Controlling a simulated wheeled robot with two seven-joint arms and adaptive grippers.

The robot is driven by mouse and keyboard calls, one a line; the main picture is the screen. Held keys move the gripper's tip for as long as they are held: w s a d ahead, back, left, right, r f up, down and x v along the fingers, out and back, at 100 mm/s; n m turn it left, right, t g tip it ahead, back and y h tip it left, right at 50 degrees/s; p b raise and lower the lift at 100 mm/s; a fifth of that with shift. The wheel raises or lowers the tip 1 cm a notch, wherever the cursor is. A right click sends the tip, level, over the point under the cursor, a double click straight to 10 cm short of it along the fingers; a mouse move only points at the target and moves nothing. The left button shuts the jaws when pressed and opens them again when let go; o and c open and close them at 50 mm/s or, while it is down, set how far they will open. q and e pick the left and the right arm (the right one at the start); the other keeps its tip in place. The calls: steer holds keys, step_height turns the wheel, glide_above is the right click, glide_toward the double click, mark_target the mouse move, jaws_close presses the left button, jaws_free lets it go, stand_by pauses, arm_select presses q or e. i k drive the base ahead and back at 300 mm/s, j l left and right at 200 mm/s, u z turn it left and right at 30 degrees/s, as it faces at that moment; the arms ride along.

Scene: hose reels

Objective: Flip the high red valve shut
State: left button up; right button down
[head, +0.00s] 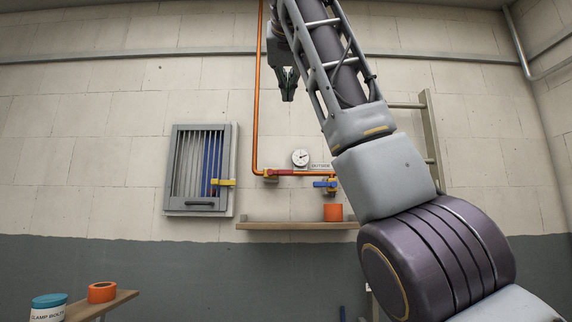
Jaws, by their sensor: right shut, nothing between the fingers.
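A valve with a red lever (292,172) sits on the wall at the middle of the head view, at the bottom of an orange pipe (257,100). The lever looks to lie level, in line with the short run of pipe to its right. A second valve with a blue lever (325,184) is just lower and to the right. My right gripper (288,98) is shut and empty, fingers pointing down, well above the red lever in the picture and apart from it. My right arm crosses the right half of the view. My left gripper is out of view.
A round gauge (300,158) is just above the red lever. Below is a wooden shelf (270,226) with an orange roll (333,212). A barred grey cabinet (198,168) with a yellow latch is to the left. A tub (48,306) and another orange roll (102,292) sit lower left.

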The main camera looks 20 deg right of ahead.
mark_target(280, 172)
steer(key=i+l, duration=0.15)
steer(key=i, duration=0.2)
steer(key=i+l, duration=0.15)
steer(key=i, duration=0.25)
steer(key=i+l, duration=0.15)
steer(key=i, duration=0.2)
